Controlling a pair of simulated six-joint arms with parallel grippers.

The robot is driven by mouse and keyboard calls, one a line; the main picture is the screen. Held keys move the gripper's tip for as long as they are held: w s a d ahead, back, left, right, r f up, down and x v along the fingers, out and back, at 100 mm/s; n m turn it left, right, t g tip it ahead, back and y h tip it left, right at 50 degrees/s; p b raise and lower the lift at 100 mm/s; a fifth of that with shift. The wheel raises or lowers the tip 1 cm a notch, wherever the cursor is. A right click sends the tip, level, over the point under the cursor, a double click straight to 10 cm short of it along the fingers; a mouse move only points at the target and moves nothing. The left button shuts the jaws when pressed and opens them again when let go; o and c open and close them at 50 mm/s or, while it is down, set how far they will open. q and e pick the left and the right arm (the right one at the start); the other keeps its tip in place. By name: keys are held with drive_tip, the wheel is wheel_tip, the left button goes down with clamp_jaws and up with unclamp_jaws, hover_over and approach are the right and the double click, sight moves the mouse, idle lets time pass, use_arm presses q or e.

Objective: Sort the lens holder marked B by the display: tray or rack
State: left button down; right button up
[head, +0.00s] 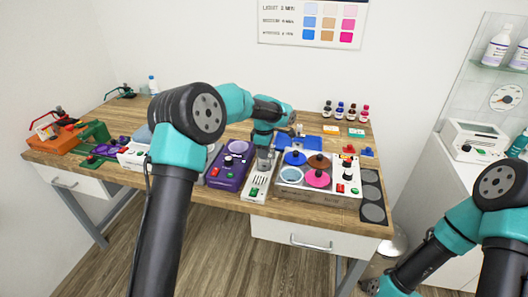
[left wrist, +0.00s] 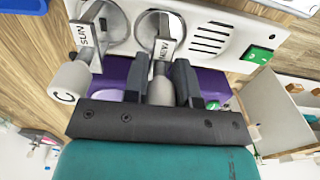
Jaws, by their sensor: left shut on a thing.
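My left gripper (head: 264,158) is over the white device (head: 258,183) with vent slots and a green button. In the left wrist view my left gripper (left wrist: 160,78) is shut on the pale handle (left wrist: 160,91) of a lens holder. Its grey stem carries a label (left wrist: 164,48) that appears to read NEW, and its ring lies on the white device (left wrist: 215,38). I cannot see a letter on this handle. Beside it is another lens holder (left wrist: 68,84), its handle marked C and its label seeming to read SUN. I cannot make out the display.
A purple device (head: 229,164) stands left of the white one. On the right are a box with coloured discs (head: 283,188) and a dark strip with round pads (head: 372,195). A blue tray (head: 286,140) lies behind. Small bottles (head: 340,109) line the back edge.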

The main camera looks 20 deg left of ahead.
use_arm(q)
drive_tip(key=shift+f, duration=0.25)
idle(0.5)
drive_tip(key=c, duration=0.5)
unclamp_jaws()
drive_tip(key=shift+r, duration=0.1)
drive_tip(key=shift+r, duration=2.9)
